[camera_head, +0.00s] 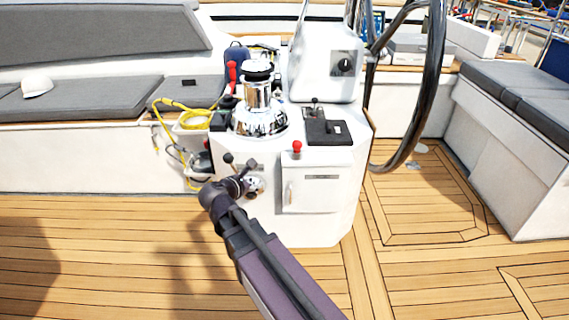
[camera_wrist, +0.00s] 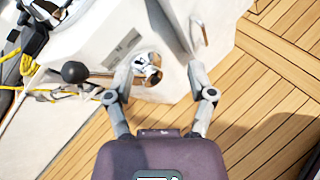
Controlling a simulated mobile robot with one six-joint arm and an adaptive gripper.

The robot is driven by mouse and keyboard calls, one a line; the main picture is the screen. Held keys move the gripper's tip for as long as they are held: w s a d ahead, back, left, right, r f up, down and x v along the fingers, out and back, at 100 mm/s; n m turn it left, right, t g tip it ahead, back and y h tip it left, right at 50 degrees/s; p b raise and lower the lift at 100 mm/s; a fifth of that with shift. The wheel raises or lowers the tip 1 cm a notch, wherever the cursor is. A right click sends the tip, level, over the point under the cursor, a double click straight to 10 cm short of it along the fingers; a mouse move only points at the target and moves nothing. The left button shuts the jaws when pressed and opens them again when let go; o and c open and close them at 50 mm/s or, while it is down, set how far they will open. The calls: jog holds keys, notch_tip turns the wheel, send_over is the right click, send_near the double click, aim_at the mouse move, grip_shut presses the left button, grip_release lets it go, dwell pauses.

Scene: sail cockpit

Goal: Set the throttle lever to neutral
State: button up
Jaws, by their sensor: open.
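The throttle lever, a black ball knob (camera_head: 228,158) on a thin stem, sits low on the white console's side. In the wrist view its knob (camera_wrist: 75,72) is left of my left finger, and its stem runs right toward a chrome hub (camera_wrist: 149,68). My gripper (camera_wrist: 160,73) is open, with one finger on each side of the hub in the picture. The left finger overlaps the stem; I cannot tell whether they touch. In the head view my gripper (camera_head: 243,182) is beside the hub (camera_head: 256,187), below the knob, and partly hides the lever's base.
A white box with a red-knobbed lever (camera_head: 297,147) is to the right. A chrome winch (camera_head: 259,110) and a black control plate (camera_head: 327,132) are on top. Yellow rope (camera_head: 185,108) hangs at the left. The steering wheel (camera_head: 435,70) is at the right. The teak deck (camera_head: 100,255) is clear.

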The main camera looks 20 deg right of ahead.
jog(key=s+d+r+m+g+y+p, duration=0.6)
jog(key=s+r+m+p, duration=0.5)
jog(key=m+p, duration=0.7)
jog(key=shift+s+d+g+p, duration=0.5)
jog(key=shift+g+p, duration=0.6)
jog(key=shift+p, duration=0.35)
jog(key=s+r+m+g+y+p, duration=0.1)
jog(key=s+r+m+y+p, duration=0.2)
jog(key=r+m+p, duration=0.1)
jog(key=shift+s+a+r+m+p, duration=0.15)
jog(key=shift+a+r+m+p, duration=0.15)
jog(key=shift+r+p, duration=0.75)
jog(key=shift+f, duration=0.15)
